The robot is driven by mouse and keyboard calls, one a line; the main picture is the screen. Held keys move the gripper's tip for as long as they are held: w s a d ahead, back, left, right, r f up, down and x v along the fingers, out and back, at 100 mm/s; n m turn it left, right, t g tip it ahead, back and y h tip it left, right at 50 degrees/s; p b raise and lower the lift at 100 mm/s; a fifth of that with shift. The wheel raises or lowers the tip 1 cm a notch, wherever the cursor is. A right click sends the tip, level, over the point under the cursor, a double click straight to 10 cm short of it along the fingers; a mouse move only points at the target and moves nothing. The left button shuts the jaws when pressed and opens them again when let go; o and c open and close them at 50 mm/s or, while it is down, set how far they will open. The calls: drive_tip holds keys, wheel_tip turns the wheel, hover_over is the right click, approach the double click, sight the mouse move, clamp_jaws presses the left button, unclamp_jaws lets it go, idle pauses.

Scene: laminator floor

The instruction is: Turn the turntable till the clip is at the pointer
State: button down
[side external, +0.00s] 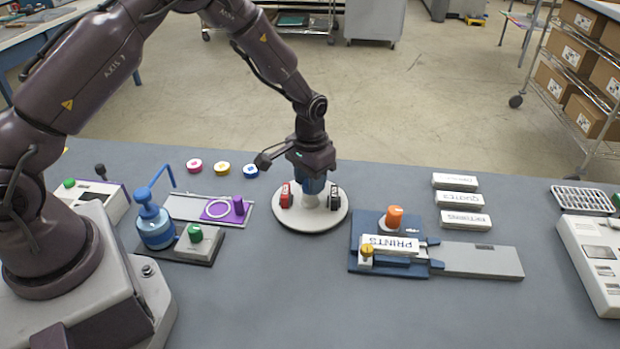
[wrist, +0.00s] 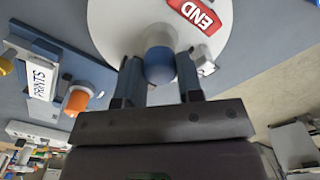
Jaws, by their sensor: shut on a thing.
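The turntable (side external: 309,224) is a round pale disc in the middle of the bench; part of it fills the top of the wrist view (wrist: 118,22). A blue-topped central knob (wrist: 160,66) stands on it. My gripper (side external: 312,186) comes down from above, its two fingers shut on this knob. A red block (side external: 286,196) sits at the disc's left; the wrist view shows it marked END (wrist: 197,14). I cannot make out the pointer.
Right of the turntable is a blue fixture (side external: 364,248) with an orange knob (side external: 394,216) and a PRINTS block (side external: 392,243). Left are a grey plate (side external: 185,206) and a blue pump bottle (side external: 155,228). The bench in front of the turntable is clear.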

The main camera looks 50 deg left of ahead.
drive_tip(key=shift+n, duration=8.5)
drive_tip(key=c, duration=0.8)
unclamp_jaws()
drive_tip(key=shift+o, duration=0.2)
